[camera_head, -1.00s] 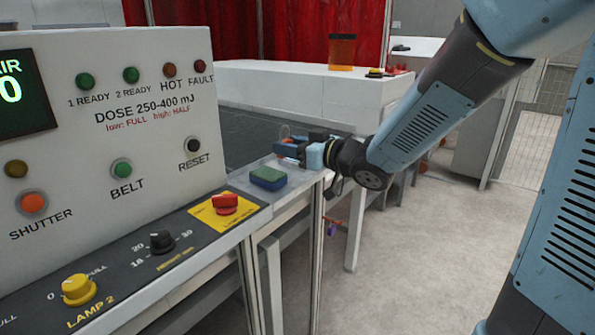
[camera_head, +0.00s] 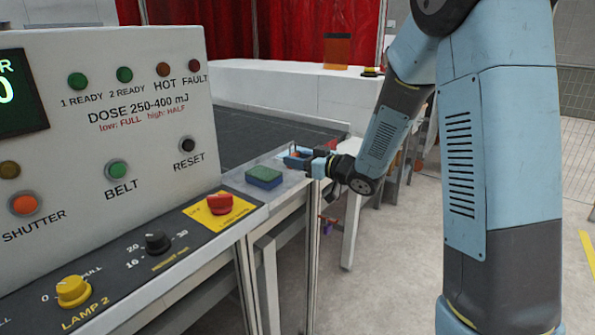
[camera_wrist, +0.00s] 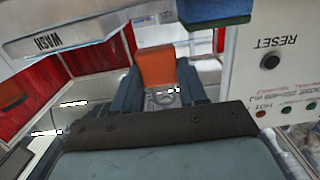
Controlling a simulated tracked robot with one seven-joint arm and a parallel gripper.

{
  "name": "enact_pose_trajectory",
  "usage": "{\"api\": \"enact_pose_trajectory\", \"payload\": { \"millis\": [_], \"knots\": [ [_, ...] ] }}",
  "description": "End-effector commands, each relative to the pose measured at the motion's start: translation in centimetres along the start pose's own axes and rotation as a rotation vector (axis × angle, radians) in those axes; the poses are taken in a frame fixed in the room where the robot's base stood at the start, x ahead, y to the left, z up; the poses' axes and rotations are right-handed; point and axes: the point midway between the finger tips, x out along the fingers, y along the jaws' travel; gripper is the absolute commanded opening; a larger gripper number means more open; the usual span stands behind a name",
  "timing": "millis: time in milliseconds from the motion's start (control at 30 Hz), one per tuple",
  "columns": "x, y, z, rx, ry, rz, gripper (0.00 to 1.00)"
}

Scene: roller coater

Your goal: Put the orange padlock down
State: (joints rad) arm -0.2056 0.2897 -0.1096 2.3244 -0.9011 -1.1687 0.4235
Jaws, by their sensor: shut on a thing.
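The orange padlock (camera_wrist: 155,66) is between the two blue fingers of my gripper (camera_wrist: 158,80) in the wrist view. Its grey shackle shows on the side toward my palm. I cannot tell whether the padlock touches the surface.
A green and blue sponge (camera_head: 264,177) lies on the bench end, close to my gripper; its blue side shows in the wrist view (camera_wrist: 212,14). A control panel (camera_head: 110,130) stands at left. A dark belt (camera_head: 265,135) lies behind. Open floor is at right.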

Motion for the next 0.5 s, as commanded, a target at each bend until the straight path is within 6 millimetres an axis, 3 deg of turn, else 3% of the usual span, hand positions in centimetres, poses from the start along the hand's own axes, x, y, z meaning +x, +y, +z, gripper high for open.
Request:
{"api": "enact_pose_trajectory", "payload": {
  "millis": [500],
  "knots": [
    [0.5,0.5,3.7,-0.001,0.000,-0.001,0.00]
  ]
}}
